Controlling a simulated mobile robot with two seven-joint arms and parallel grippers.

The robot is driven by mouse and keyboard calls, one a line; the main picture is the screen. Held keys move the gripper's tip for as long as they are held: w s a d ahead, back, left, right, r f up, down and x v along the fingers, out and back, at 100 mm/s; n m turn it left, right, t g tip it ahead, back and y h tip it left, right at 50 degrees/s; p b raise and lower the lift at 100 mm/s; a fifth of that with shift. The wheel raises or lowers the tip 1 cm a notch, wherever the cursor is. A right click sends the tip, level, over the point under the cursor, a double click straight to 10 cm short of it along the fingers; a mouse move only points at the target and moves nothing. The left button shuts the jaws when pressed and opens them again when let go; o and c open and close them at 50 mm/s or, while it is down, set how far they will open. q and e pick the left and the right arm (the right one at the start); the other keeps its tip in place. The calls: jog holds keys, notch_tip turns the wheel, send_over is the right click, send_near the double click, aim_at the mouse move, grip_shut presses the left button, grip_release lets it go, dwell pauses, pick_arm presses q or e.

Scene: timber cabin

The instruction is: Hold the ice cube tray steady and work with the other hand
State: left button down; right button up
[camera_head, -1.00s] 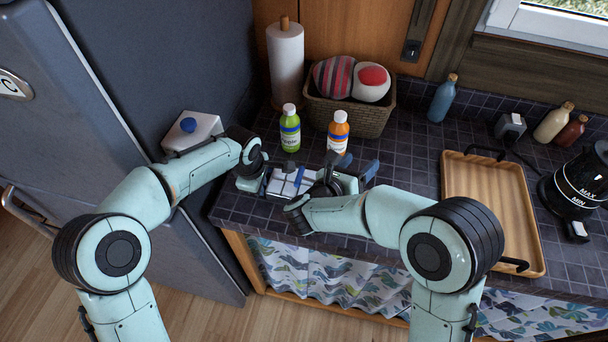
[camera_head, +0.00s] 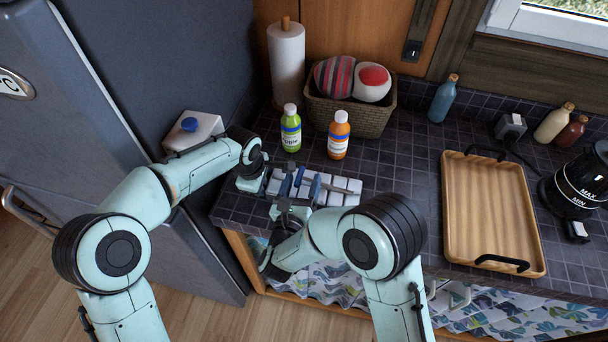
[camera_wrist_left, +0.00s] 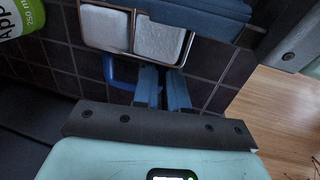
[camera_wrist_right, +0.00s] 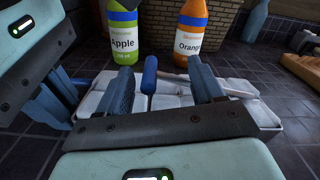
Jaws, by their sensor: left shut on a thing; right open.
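The ice cube tray (camera_head: 341,192), pale with white compartments and a metal rim, lies on the dark tiled counter. It also shows in the left wrist view (camera_wrist_left: 157,40). My left gripper (camera_head: 262,178) is at its left end, jaws close together on a blue loop (camera_wrist_left: 117,72) at that end. My right gripper (camera_head: 301,188) is open over the tray. In the right wrist view, a blue upright handle (camera_wrist_right: 150,75) stands between its fingers, apparently untouched. A grey metal bar (camera_wrist_right: 236,92) lies along the tray's top. My right arm hides part of the near side.
A green apple bottle (camera_head: 290,132) and an orange bottle (camera_head: 338,137) stand just behind the tray. Behind them are a basket (camera_head: 350,116) and paper towels (camera_head: 286,65). A wooden tray (camera_head: 490,210) lies to the right, with clear counter between.

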jog(key=shift+x, duration=1.25)
jog(key=shift+f, duration=0.1)
grip_shut()
